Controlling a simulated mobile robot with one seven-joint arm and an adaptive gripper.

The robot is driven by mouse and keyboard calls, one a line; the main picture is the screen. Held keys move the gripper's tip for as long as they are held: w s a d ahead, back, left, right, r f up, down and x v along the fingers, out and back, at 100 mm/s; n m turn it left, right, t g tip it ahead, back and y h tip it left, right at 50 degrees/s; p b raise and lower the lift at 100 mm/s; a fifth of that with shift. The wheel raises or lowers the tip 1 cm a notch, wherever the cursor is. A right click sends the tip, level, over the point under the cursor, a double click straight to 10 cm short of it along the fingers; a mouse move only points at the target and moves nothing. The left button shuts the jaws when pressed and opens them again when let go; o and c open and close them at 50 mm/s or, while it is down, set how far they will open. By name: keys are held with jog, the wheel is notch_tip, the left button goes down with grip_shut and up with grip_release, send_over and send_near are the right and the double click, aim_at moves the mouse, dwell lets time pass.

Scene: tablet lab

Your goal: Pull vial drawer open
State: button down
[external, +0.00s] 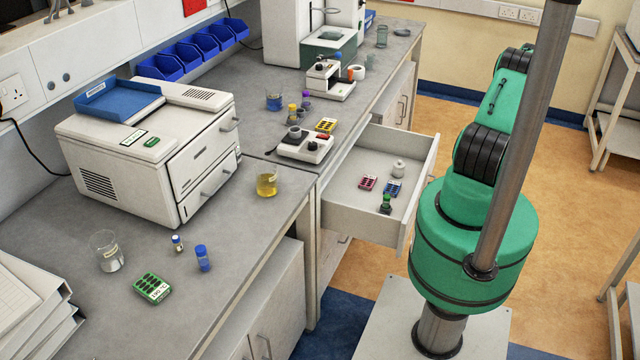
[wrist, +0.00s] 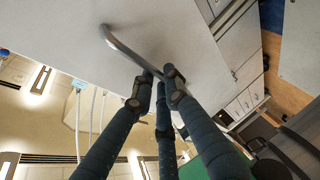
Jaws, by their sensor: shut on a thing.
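The vial drawer (external: 358,222) stands pulled out from under the bench in the external view, its inside showing. In the wrist view the pale drawer front (wrist: 185,35) carries a curved metal handle (wrist: 122,46). My gripper (wrist: 158,90) has its dark fingers shut around the handle's near end. The external view does not show my gripper or the handle; only part of my green arm shows at the right.
A white instrument (external: 150,150) with a blue tray on top stands on the bench at left. A beaker of yellow liquid (external: 267,182) is near the bench edge. A small balance (external: 305,147) sits above the drawer.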

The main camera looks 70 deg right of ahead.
jog(key=shift+s, duration=0.85)
jog(key=shift+d, duration=0.1)
jog(key=c, duration=1.7)
grip_release()
jog(key=shift+s, duration=0.1)
jog(key=v, duration=1.1)
jog(key=shift+s+d+r, duration=0.1)
jog(key=shift+s+d, duration=0.05)
jog(key=shift+s, duration=0.2)
jog(key=shift+r, duration=0.1)
